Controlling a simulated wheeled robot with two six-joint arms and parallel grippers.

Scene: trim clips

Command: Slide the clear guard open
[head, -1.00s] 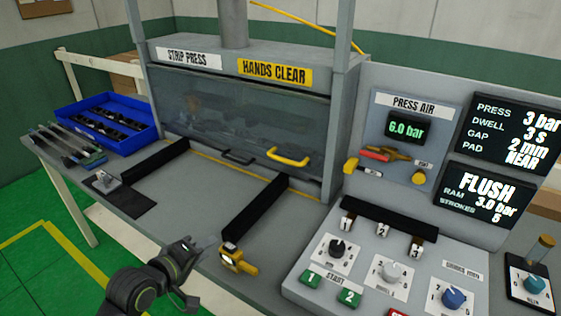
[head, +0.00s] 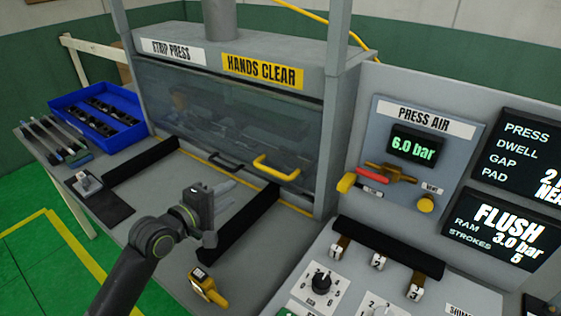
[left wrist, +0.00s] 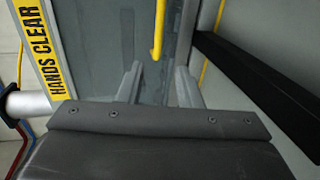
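The clear guard (head: 205,112) is down across the front of the strip press, with dark parts dimly visible behind it. A yellow handle (head: 277,170) is at its lower right and a small black handle (head: 226,161) at its lower middle. My left gripper (head: 222,192) is above the bench in front of the guard, short of the yellow handle and lower left of it. In the left wrist view its two fingers (left wrist: 160,78) are apart with nothing between them; the yellow handle (left wrist: 159,35) is beyond the tips. My right gripper is not in view.
Black rails (head: 240,225) flank the bench in front of the guard. A yellow tool (head: 207,287) lies at the bench front. A blue bin (head: 92,138) stands left. The control panel (head: 400,260) and air panel (head: 415,155) are right.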

